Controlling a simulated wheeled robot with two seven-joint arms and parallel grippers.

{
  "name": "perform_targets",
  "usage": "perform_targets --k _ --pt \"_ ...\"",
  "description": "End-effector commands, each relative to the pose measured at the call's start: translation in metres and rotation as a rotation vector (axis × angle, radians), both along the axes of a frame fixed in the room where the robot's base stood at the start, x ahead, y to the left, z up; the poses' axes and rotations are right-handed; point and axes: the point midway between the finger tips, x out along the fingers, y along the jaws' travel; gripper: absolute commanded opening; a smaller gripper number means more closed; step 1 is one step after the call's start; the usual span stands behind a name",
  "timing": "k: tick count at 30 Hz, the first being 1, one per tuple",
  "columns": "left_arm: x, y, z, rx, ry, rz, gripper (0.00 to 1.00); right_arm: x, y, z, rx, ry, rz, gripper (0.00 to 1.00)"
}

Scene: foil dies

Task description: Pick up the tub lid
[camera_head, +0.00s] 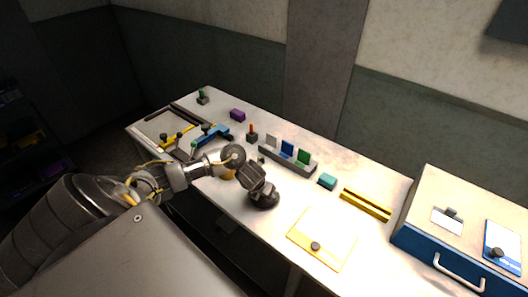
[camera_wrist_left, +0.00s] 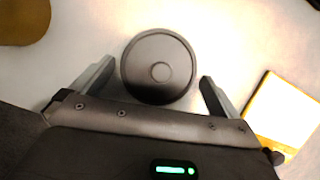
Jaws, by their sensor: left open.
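The tub lid looks to be the dark grey round piece with a small raised disc at its centre (camera_wrist_left: 159,68) in the left wrist view. In the head view a dark round shape (camera_head: 265,201), likely the lid, shows on the bench, partly covered by my gripper. My left gripper (camera_wrist_left: 157,88) is open and empty, with one finger on the left and one on the right of the lid's near part. It points down over the lid, and contact cannot be told. It also shows in the head view (camera_head: 262,187). My right gripper is not in view.
A yellow round thing (camera_head: 228,174) is close by the gripper. A yellow-edged pale board (camera_head: 323,238) with a dark knob lies to the right. A blue case (camera_head: 450,262) is far right.

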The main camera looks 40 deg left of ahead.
Motion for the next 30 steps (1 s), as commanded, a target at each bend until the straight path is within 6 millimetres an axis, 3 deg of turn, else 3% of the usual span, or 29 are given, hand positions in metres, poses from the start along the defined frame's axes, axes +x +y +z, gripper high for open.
perform_targets --k 3,10,17,25,30 --pt "0.003 0.001 -0.010 0.000 0.000 0.001 1.00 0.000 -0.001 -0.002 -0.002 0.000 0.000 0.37" --pt "0.004 0.001 -0.010 0.001 -0.001 -0.001 1.00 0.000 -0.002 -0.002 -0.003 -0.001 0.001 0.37" --pt "0.004 0.001 -0.010 0.001 -0.001 -0.001 0.73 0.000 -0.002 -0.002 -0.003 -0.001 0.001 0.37" --pt "0.005 0.001 -0.008 0.000 -0.002 0.000 0.73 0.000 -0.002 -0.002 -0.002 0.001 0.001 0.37" --pt "0.006 0.001 0.003 0.002 -0.004 -0.002 0.73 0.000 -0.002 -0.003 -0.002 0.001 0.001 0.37"
